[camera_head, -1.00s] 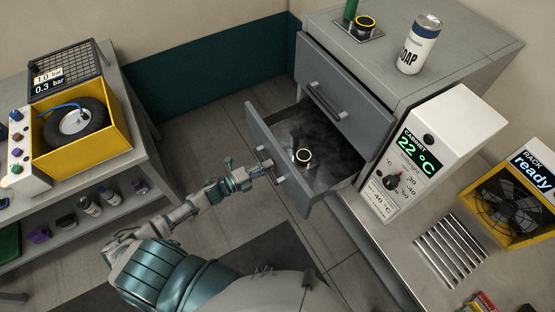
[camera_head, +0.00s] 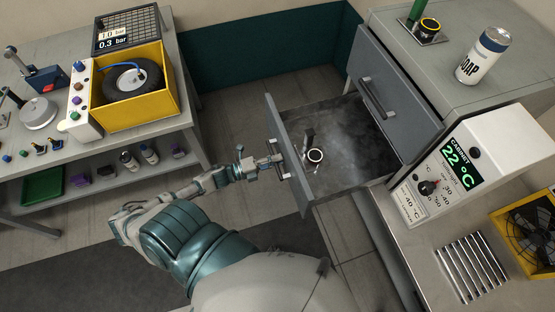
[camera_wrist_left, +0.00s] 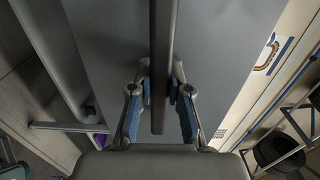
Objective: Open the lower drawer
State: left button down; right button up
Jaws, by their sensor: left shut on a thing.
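The lower drawer (camera_head: 362,172) of the grey cabinet stands well pulled out, its inside in view. A ring-shaped part with a dark centre (camera_head: 315,156) and a dark upright piece lie in it. My left gripper (camera_head: 276,160) is at the drawer's front panel, shut on the drawer's bar handle (camera_head: 284,172). In the left wrist view the handle (camera_wrist_left: 162,60) runs between the blue-padded fingers (camera_wrist_left: 160,95). The upper drawer (camera_head: 385,85) is shut. My right gripper is not in view.
A can marked SOAP (camera_head: 484,56) and a small holder (camera_head: 428,30) stand on the cabinet top. A white control box reading 22 °C (camera_head: 445,165) stands to the right. A bench with a yellow tyre box (camera_head: 158,98) is at left. Floor between is clear.

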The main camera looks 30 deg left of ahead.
pick_arm(q)
jog(key=shift+w+a, duration=0.15)
jog(key=shift+a, duration=0.05)
jog(key=c, duration=1.1)
grip_release()
jog(key=shift+w+a+f, duration=0.1)
jog(key=shift+a+f, duration=0.05)
jog(key=v, duration=1.2)
jog(key=shift+a+f, duration=0.1)
jog(key=shift+a, duration=0.1)
jog(key=shift+d, duration=0.15)
